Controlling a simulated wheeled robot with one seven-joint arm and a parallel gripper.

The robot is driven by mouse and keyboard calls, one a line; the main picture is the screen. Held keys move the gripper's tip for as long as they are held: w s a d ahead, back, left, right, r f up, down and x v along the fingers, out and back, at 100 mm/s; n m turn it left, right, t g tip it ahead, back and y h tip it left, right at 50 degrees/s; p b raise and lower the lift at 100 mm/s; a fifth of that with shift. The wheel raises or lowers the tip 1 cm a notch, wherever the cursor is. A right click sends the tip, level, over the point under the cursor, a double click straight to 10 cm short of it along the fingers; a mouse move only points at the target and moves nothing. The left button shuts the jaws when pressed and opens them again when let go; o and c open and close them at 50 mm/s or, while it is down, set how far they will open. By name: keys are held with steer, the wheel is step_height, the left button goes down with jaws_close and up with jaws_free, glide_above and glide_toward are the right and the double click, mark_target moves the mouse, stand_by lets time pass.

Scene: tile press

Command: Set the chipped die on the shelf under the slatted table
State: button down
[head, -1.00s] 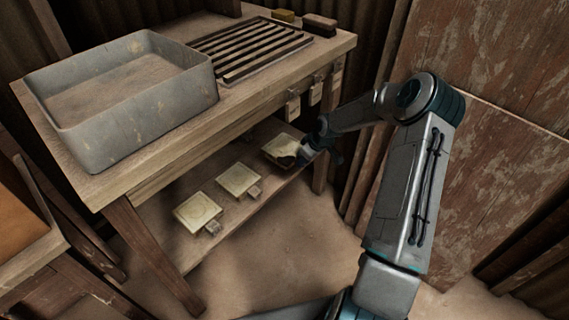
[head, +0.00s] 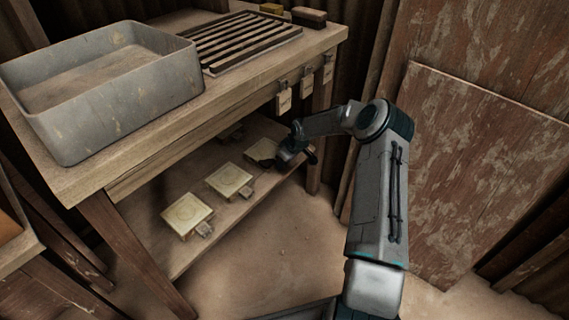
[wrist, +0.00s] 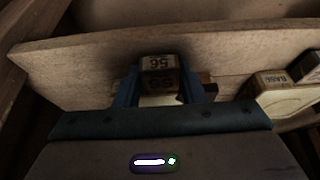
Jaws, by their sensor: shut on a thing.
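The slatted table (head: 150,136) has a low shelf (head: 165,250) under its top. My gripper (head: 284,157) is at the right part of the shelf's front edge. A pale square die (head: 262,149) shows just beyond the gripper in the head view, partly hidden. Whether it rests on the shelf or hangs just above it, I cannot tell. No chip can be made out.
Two other pale dies, a front one (head: 187,215) and a middle one (head: 229,180), lie on the shelf to the left. Small tags (head: 284,97) hang from the table's front edge. A grey basin (head: 120,120) and a slatted rack (head: 240,43) stand on top.

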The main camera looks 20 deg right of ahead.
steer(key=shift+r, duration=0.1)
steer(key=c, duration=0.9)
jaws_free()
steer(key=shift+p+v, duration=1.5)
steer(key=shift+v, duration=2.2)
steer(key=shift+a, duration=0.1)
